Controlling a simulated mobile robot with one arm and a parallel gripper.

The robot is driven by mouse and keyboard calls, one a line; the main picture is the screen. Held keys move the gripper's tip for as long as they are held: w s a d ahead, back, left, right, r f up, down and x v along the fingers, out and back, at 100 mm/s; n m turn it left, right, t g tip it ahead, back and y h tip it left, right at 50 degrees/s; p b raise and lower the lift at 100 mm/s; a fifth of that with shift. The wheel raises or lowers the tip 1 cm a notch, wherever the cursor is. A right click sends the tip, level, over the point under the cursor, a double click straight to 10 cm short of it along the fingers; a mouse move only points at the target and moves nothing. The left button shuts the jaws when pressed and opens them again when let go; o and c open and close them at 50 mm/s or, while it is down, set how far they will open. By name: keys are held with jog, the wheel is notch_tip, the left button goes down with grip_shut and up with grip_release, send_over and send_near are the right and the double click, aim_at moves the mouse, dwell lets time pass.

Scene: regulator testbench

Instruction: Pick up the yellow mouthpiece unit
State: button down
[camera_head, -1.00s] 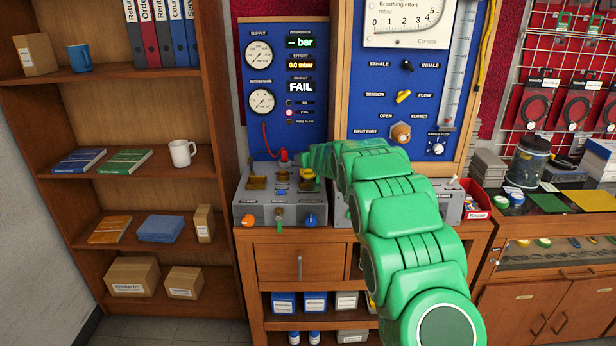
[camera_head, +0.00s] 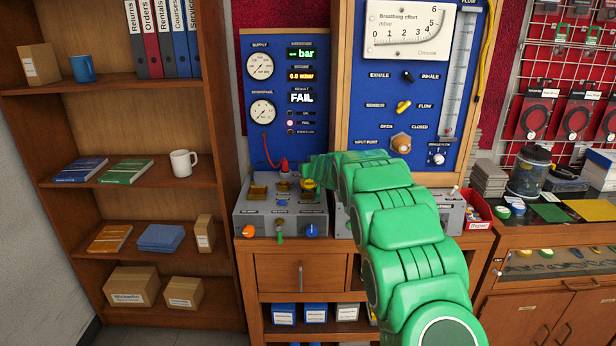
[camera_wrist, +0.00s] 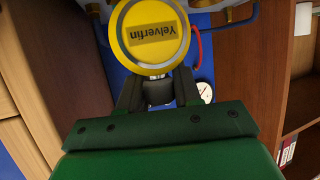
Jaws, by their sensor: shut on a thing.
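The yellow mouthpiece unit (camera_wrist: 152,40) fills the top middle of the wrist view, a round yellow face with a "Yelverfin" label and a grey rim. My gripper (camera_wrist: 158,90) is shut on the dark and metal part just below this face, one finger on each side. In the head view a small yellow piece of the unit (camera_head: 308,184) shows at the tip of my green arm, over the right part of the grey test box (camera_head: 262,222). My fingers are too small to make out there. I cannot tell whether the unit touches the box.
The box has knobs, a toggle and a red hose (camera_head: 268,150) running up to the blue gauge panel (camera_head: 255,45). Its display reads FAIL. A second blue panel (camera_head: 375,90) stands behind my arm. A red bin (camera_head: 478,214) is to the right, a shelf (camera_head: 140,182) to the left.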

jog(key=shift+r, duration=1.5)
jog(key=shift+s+d+r, duration=0.1)
jog(key=shift+s+r, duration=0.35)
jog(key=shift+r, duration=0.1)
jog(key=s+d+r, duration=0.1)
jog(key=s+r, duration=0.8)
jog(key=s, duration=0.4)
jog(key=shift+d, duration=0.4)
